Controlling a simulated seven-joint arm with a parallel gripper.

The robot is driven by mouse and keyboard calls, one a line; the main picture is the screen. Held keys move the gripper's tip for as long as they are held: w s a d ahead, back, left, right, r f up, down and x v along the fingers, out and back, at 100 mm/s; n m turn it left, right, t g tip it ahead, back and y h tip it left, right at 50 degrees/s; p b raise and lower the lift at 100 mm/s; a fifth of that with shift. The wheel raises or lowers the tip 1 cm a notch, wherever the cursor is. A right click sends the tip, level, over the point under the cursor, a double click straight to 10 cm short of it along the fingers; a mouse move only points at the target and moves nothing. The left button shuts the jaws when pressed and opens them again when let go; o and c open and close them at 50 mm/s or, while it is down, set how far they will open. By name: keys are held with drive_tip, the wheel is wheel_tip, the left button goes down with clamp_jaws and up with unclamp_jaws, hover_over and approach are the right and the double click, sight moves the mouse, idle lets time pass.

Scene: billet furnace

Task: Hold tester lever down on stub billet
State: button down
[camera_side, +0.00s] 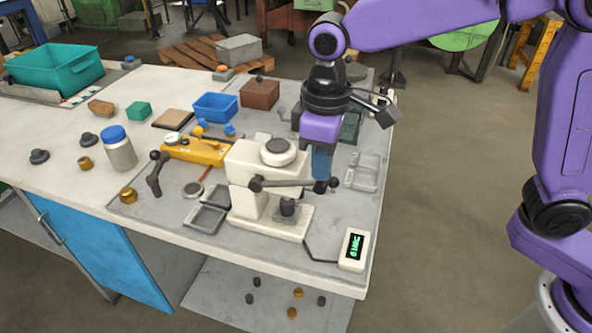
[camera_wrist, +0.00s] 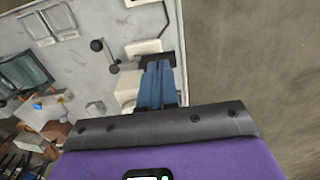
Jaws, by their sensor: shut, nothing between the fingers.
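The cream tester (camera_side: 262,165) stands near the table's front right corner, with a round dial on its top. Its dark lever (camera_side: 290,184) runs about level across the front and has a dark knob at its right end. The stub billet (camera_side: 287,207), a short dark cylinder, appears to stand on the tester's base, below the lever. My gripper (camera_side: 321,178) is shut and empty, pointing down, its blue fingertips at the lever's right end by the knob. The fingers (camera_wrist: 157,85) also show in the wrist view, over dark tester parts. I cannot tell whether they touch the lever.
A readout box (camera_side: 354,249) with a green display lies right of the tester. Shallow trays (camera_side: 207,219) lie to its left, clear trays (camera_side: 364,170) behind right. A yellow tool (camera_side: 195,151) and a blue bin (camera_side: 215,107) are further back. Floor lies past the table edge.

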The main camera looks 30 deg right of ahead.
drive_tip(key=shift+s+d+f, duration=0.15)
drive_tip(key=shift+f, duration=0.45)
drive_tip(key=shift+s+d+f, duration=0.1)
drive_tip(key=shift+f, duration=0.45)
idle(1.4)
drive_tip(key=shift+r, duration=2.8)
drive_tip(key=shift+r, duration=0.1)
drive_tip(key=shift+r, duration=2.4)
drive_tip(key=s+d+f+n, duration=0.1)
drive_tip(key=s+d+f, duration=0.5)
drive_tip(key=s+d, duration=0.4)
drive_tip(key=s+d+f+n, duration=0.2)
drive_tip(key=s+d+f, duration=0.4)
drive_tip(key=s+d, duration=0.4)
drive_tip(key=d, duration=0.3)
drive_tip(key=shift+s+d+f+n, duration=0.2)
drive_tip(key=shift+s+n, duration=0.05)
drive_tip(key=shift+n, duration=0.05)
